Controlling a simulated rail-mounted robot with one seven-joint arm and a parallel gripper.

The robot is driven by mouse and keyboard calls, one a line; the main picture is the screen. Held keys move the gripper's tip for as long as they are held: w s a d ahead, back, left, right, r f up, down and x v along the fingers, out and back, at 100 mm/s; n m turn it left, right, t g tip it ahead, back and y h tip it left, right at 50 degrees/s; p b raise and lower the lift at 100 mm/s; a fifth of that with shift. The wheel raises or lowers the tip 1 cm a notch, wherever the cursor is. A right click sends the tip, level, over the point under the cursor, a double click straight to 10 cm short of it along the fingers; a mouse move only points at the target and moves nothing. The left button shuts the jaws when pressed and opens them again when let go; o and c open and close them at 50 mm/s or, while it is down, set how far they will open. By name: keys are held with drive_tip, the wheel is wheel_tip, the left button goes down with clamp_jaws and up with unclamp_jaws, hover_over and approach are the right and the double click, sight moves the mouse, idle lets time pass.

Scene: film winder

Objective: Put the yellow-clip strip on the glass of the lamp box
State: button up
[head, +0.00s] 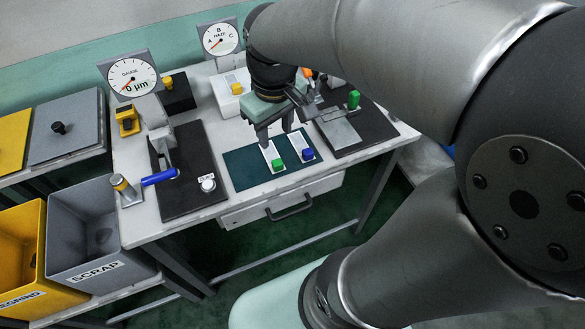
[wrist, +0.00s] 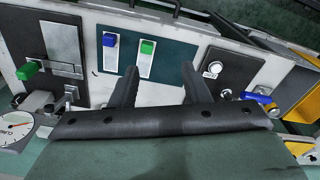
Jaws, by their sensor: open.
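My gripper (head: 277,134) is open and empty above the teal mat (head: 240,174); its two fingers also show in the wrist view (wrist: 158,72). A small yellow clip (head: 237,88) sits on top of a white box (head: 226,103) below the haze dial, in the head view. The box looks like the lamp box. I cannot make out the clip's strip or the box's glass clearly. Another yellow piece (head: 168,83) is on a black box (head: 180,96) to the left. Neither box shows in the wrist view.
White strips with a green clip (head: 278,163) and a blue clip (head: 308,154) lie on the mat, near my fingers. A black plate with a blue lever (head: 160,177) is left; a black plate with a green handle (head: 353,100) is right. A haze dial (head: 220,38) stands behind.

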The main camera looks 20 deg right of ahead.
drive_tip(key=s+f+m, duration=0.3)
drive_tip(key=s+f, duration=0.1)
drive_tip(key=s, duration=0.4)
drive_tip(key=shift+s+m, duration=0.3)
drive_tip(key=shift+s, duration=0.1)
idle(0.8)
